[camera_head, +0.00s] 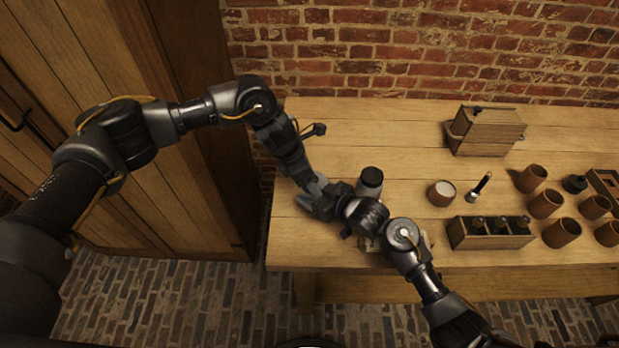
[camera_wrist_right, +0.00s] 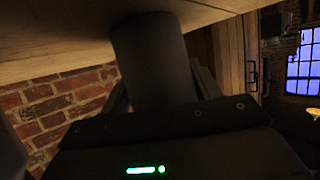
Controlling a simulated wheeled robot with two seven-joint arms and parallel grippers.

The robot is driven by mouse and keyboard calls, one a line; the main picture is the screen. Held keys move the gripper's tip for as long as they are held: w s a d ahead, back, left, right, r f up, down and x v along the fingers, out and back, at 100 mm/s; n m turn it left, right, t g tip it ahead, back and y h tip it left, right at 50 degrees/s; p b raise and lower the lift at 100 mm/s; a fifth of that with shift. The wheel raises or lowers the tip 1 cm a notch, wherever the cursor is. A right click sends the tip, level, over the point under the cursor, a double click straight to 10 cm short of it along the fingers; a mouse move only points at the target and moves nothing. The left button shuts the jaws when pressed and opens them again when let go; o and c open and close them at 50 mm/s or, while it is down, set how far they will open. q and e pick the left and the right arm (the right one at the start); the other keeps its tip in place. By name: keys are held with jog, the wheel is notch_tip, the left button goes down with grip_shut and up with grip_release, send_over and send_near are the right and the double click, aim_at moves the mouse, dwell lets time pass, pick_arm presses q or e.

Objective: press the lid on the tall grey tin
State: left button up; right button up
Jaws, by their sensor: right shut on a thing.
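The tall grey tin (camera_wrist_right: 152,60) is a plain dark cylinder in the right wrist view, which is upside down. It stands upright, its foot at the tabletop. My right gripper (camera_wrist_right: 161,88) has a finger on each side of it and is shut on it. In the head view my right gripper (camera_head: 334,197) reaches leftward near the table's left end. My left gripper (camera_head: 312,190) comes down at the same spot and covers the tin there. Its fingers are too small and overlapped to read. I cannot make out the lid or the tin's top.
A dark jar (camera_head: 370,180) stands just behind my right wrist. A white-topped brown pot (camera_head: 441,193), a slim dark tool (camera_head: 480,187), a wooden rack (camera_head: 491,233) and several brown cups (camera_head: 545,204) stand to the right. A wooden box (camera_head: 485,131) stands behind. The table's back left is clear.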

pick_arm(q)
jog(key=shift+s+d+f+g, duration=0.3)
jog(key=shift+s+d, duration=0.25)
jog(key=shift+s, duration=0.25)
pick_arm(e)
jog(key=shift+w+a+r, duration=0.15)
jog(key=shift+w+r, duration=0.1)
jog(key=shift+r, duration=0.15)
pick_arm(q)
jog(key=shift+w+v, duration=0.2)
jog(key=shift+v, duration=1.4)
pick_arm(e)
jog(key=shift+w+f, duration=0.15)
jog(key=shift+f, duration=0.05)
pick_arm(q)
jog(key=shift+s+a+r, duration=0.1)
jog(key=shift+a+r, duration=0.15)
jog(key=shift+r, duration=0.2)
pick_arm(e)
jog(key=shift+s, duration=0.2)
pick_arm(q)
jog(key=shift+c, duration=1.2)
jog(key=shift+w, duration=0.2)
jog(key=c, duration=0.7)
pick_arm(e)
jog(key=shift+f, duration=0.1)
pick_arm(q)
jog(key=shift+f, duration=0.1)
